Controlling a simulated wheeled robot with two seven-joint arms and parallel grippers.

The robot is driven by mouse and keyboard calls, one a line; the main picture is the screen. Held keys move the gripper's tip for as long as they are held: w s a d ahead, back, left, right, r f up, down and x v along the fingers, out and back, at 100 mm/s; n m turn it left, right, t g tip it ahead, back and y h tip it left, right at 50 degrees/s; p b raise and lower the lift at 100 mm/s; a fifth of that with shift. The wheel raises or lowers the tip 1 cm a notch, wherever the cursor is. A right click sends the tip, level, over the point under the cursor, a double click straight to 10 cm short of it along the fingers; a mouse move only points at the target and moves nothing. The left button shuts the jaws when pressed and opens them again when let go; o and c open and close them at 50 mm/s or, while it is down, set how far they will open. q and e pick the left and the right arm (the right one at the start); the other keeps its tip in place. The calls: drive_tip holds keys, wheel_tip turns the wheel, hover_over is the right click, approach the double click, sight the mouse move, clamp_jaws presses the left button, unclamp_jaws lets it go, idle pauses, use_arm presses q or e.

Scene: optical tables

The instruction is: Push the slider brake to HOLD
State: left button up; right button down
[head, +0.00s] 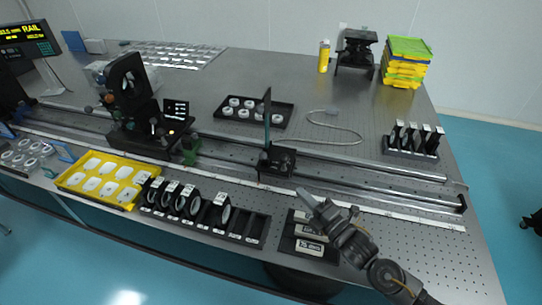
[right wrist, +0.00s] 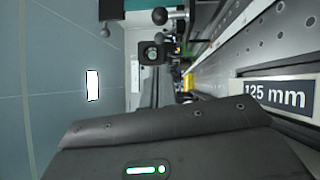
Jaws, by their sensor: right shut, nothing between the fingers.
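A black slider (head: 277,161) sits on the long rail (head: 360,185), right of the rail's middle, with a thin dark upright plate (head: 267,118) on it. Its brake and any HOLD mark are too small to make out. My right gripper (head: 301,192) is shut and empty, just in front of the rail, to the lower right of the slider and apart from it. In the right wrist view, dark parts with a round black knob (right wrist: 160,16) and a square black block (right wrist: 152,52) show ahead; I cannot tell which is the brake. My left gripper is out of view.
Under my right arm is a black tray with boxes (head: 309,247); a "125 mm" label (right wrist: 276,95) shows close by. A lens rack (head: 258,228) and yellow tray (head: 70,181) line the front edge. A larger black mount (head: 130,90) stands left. The rail's right end is clear.

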sight(264, 157)
drive_tip(key=shift+w, duration=0.2)
drive_tip(key=shift+s+a+r, duration=0.1)
drive_tip(key=shift+s+a, duration=0.05)
drive_tip(key=shift+s, duration=0.05)
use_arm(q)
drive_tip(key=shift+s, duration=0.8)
use_arm(e)
drive_tip(key=shift+a, duration=0.1)
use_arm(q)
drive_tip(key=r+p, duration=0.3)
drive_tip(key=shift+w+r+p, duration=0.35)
use_arm(e)
drive_tip(key=x, duration=1.4)
